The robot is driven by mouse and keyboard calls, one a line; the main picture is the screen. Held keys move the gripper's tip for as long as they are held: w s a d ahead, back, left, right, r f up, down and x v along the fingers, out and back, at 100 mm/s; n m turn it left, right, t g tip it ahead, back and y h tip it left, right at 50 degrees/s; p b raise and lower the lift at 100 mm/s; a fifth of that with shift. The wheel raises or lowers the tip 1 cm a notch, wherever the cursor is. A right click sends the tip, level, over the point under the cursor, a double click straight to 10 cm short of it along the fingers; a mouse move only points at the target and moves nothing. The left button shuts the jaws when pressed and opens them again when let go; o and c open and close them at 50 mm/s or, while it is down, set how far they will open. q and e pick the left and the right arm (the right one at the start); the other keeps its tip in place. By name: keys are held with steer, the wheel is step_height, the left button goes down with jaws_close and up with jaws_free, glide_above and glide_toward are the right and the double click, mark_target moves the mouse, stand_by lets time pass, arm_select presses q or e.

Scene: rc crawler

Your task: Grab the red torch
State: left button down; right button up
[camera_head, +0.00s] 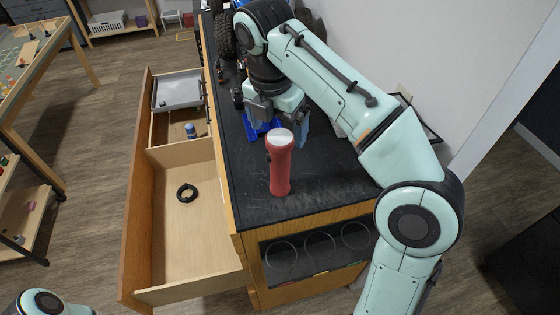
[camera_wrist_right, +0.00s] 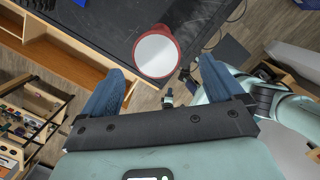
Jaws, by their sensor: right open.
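The red torch (camera_head: 279,172) stands upright near the front end of the black countertop, its white lens on top. In the right wrist view the torch (camera_wrist_right: 173,36) shows lens-on, its round white face lying between the two blue fingers in the picture. My right gripper (camera_head: 281,126) is open and empty, just behind and above the torch. The fingers (camera_wrist_right: 162,66) are spread wide and do not appear to touch it. Part of my left arm shows at the bottom left of the head view; its gripper is out of frame.
An open wooden drawer (camera_head: 190,238) left of the counter holds a black ring (camera_head: 186,193), a small blue-capped item (camera_head: 190,131) and a grey tray (camera_head: 178,91). A black-wheeled vehicle stands at the counter's back, partly hidden by my arm. A wall rises to the right.

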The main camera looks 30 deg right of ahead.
mark_target(279, 139)
steer(key=f, duration=0.3)
steer(key=shift+w+d+f, duration=0.4)
steer(key=shift+d+f, duration=0.05)
steer(key=shift+f, duration=1.25)
steer(key=shift+w+d+f, duration=0.1)
steer(key=shift+f, duration=1.25)
steer(key=c, duration=1.2)
steer(key=shift+r, duration=0.15)
